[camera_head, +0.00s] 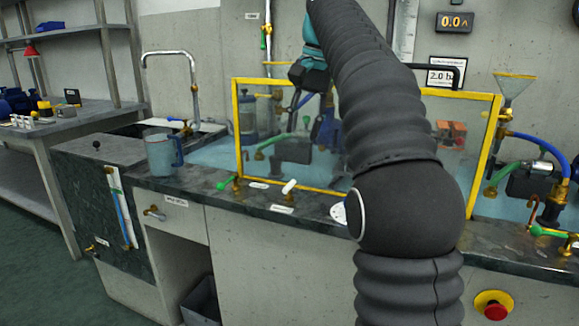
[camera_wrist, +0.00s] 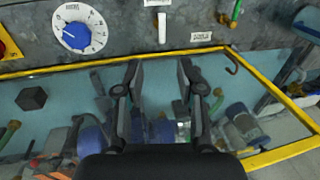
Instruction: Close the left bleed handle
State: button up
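A green handle (camera_head: 226,183) on a brass fitting stands on the counter's front strip, left of a white handle (camera_head: 288,187). In the wrist view, the green handle (camera_wrist: 236,12) is at the top right and the white handle (camera_wrist: 162,27) is at the top centre. Labels lie beside them; their text is too small to read, so I cannot tell which is the left bleed handle. My gripper (camera_wrist: 159,72) is open and empty, its fingers apart over the clear panel, with no contact on either handle. In the head view my arm hides part of the counter.
A yellow-framed clear panel (camera_head: 235,128) stands along the counter behind the handles. A blue dial (camera_wrist: 76,36) is left of the white handle in the wrist view. A jug (camera_head: 160,155) stands left; a red stop button (camera_head: 494,305) is on the front right.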

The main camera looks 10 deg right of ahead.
aim_at(291, 183)
jog(key=x, duration=1.3)
jog(key=shift+w+d+b, duration=0.1)
jog(key=shift+w+b, duration=0.2)
grip_shut()
